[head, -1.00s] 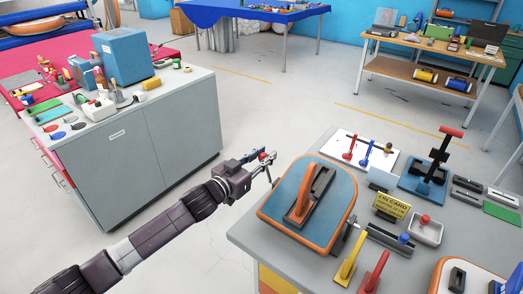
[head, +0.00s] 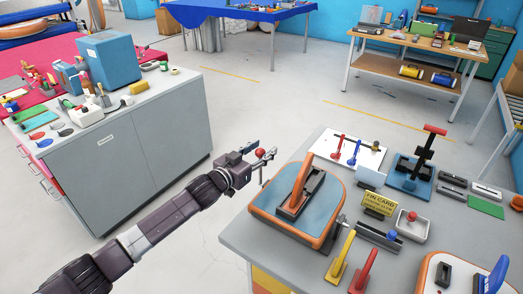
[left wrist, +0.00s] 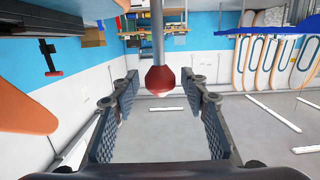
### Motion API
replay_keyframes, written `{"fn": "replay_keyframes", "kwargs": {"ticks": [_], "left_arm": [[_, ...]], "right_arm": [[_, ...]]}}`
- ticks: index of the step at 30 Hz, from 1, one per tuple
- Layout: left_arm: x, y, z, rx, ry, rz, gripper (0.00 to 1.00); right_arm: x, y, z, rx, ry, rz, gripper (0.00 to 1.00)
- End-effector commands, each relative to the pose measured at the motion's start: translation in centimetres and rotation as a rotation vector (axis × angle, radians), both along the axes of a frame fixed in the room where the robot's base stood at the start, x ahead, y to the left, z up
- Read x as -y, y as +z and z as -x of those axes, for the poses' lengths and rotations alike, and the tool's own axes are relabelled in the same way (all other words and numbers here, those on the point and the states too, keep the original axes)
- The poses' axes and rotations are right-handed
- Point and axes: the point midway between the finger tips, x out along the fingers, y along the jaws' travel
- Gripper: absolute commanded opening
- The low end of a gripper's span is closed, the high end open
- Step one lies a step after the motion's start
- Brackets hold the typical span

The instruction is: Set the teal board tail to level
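The teal board tail (head: 326,203), with an orange rim and an orange fin (head: 301,184) in a dark slot, rests on the grey bench at the centre. Its top looks close to level, but I cannot tell exactly. My left gripper (head: 262,155) is just left of the board, off the bench edge. In the left wrist view its two fingers (left wrist: 160,105) are wide apart. A red ball knob (left wrist: 162,80) on a grey rod shows between them, apart from both pads; the knob also shows in the head view (head: 260,152). My right gripper is not in view.
A yellow lever (head: 341,260) and a red lever (head: 364,270) stand before the board on the bench (head: 234,237). A yellow fin card (head: 379,204) and a blue stand (head: 411,174) are to the right. A grey cabinet (head: 140,160) stands left across clear floor.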

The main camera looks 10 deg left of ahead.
Motion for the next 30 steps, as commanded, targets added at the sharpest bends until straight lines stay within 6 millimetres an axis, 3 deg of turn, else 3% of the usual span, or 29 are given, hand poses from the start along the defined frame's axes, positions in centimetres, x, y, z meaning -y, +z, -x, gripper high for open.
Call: {"fn": "replay_keyframes", "kwargs": {"ticks": [7,11,24,30], "left_arm": [[-0.1,-0.1,0.3,-0.002,0.001,-0.001,0.41],[-0.6,0.0,1.4,-0.003,0.001,0.000,0.41],[-3.1,1.1,8.8,-0.003,-0.001,-0.002,0.41],[-3.8,1.4,10.6,-0.002,0.000,-0.001,0.41]], "right_arm": [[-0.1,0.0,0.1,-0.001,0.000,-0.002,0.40],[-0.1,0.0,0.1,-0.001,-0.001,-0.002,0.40],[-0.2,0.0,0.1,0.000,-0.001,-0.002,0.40],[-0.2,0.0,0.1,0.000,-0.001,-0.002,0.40]]}}
